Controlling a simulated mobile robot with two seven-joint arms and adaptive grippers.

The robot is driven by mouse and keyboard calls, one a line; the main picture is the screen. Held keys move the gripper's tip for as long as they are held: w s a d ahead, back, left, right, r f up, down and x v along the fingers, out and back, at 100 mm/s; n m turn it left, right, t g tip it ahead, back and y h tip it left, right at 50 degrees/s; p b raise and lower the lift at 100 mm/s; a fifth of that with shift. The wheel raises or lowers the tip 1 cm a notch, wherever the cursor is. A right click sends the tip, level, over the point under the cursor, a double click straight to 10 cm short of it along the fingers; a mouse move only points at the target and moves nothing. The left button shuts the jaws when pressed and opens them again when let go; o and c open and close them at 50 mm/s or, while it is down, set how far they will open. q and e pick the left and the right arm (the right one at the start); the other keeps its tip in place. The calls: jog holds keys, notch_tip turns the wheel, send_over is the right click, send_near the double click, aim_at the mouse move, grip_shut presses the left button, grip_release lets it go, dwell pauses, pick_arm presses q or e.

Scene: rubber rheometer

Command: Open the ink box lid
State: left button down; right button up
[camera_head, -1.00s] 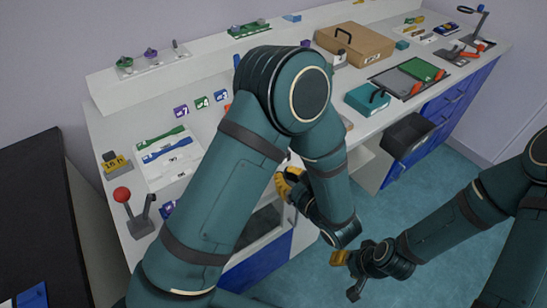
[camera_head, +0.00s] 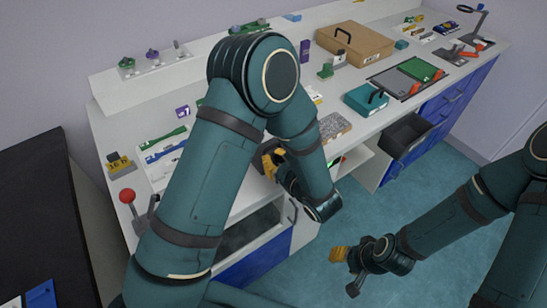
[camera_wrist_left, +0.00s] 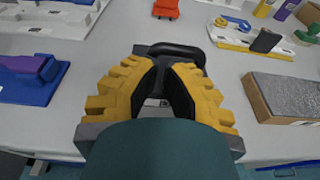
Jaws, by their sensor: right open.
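The ink box, as far as I can tell, is the dark box under my left gripper (camera_wrist_left: 165,66). In the left wrist view its black looped handle (camera_wrist_left: 182,50) shows just beyond the fingertips. A small pale label (camera_wrist_left: 157,102) shows between the fingers. The fingers hide most of the box, so the lid's state is unclear. The yellow fingers' tips are close together at the handle, but whether they grip it cannot be told. In the head view my left gripper (camera_head: 270,160) is at the counter's front edge. My right gripper (camera_head: 346,270) is open and empty, over the floor.
A grey-topped block (camera_wrist_left: 285,96) lies right of the left gripper. A blue holder with a purple piece (camera_wrist_left: 30,78) lies to the left. A red item (camera_wrist_left: 166,8) is behind. In the head view, a teal box (camera_head: 366,98) and an open dark drawer (camera_head: 408,134) are further right.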

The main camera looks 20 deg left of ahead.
pick_arm(q)
jog(key=shift+a+r+h+p, duration=0.1)
jog(key=shift+r+h+p, duration=0.25)
jog(key=shift+p, duration=0.1)
pick_arm(e)
jog(key=shift+s+r, duration=0.1)
jog(key=shift+r, duration=0.5)
